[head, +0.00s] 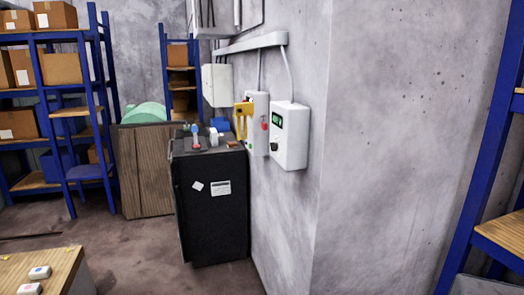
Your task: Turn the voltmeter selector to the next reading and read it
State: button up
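A white wall box with a small dark display showing green characters (278,119) hangs near the wall's corner; it looks like the voltmeter. The characters are too small to read. A dark round knob (275,147), likely the selector, sits below the display on the same face. Which way its pointer faces is too small to tell. My gripper is not in view.
Left of the meter is a grey-white box (258,108) with a red button, beside a yellow bracket-like part (243,119). A black cabinet (212,215) with small items on top stands below. Blue shelves (75,125) stand left. A wooden table (35,265) is front left; floor between is clear.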

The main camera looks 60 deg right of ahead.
aim_at(274, 146)
jog(key=z, duration=0.1)
jog(key=i, duration=0.95)
jog(key=u, duration=0.05)
